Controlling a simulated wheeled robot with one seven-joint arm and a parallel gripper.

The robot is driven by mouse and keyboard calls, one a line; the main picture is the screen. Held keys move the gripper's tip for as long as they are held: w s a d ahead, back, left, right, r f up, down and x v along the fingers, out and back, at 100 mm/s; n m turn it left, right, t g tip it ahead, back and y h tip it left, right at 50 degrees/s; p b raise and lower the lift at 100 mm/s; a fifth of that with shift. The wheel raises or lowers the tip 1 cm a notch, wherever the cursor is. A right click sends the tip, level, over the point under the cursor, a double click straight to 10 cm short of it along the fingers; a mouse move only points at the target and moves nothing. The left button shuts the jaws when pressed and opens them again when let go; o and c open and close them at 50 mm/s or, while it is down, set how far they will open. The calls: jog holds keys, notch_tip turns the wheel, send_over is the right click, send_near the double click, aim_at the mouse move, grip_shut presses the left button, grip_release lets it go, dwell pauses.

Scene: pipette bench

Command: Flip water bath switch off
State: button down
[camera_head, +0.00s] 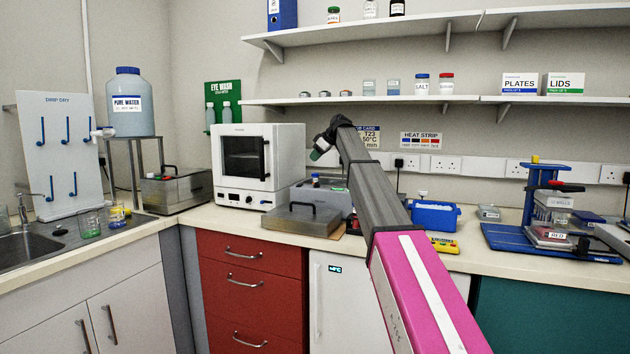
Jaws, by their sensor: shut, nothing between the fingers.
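A second, lidded metal box (176,192) stands left of the oven. My gripper (318,150) is shut and empty, held in the air above the open bath, its tip pointing down-left.
The white oven (244,190) stands close left of the open bath. Shelves (370,100) run along the wall above. A blue container (435,215) and a yellow device (444,245) sit right of my arm. A blue stand (500,240) is farther right.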

jog(key=shift+s+d+r+y, duration=0.1)
jog(key=shift+d+y, duration=0.3)
jog(key=shift+d, duration=0.15)
send_over(304, 187)
notch_tip(304, 187, down, 7)
jog(key=shift+a, duration=0.15)
jog(key=shift+w+f, duration=0.25)
jog(key=shift+f, duration=0.95)
jog(key=shift+w+f, duration=0.1)
jog(key=shift+f, duration=0.7)
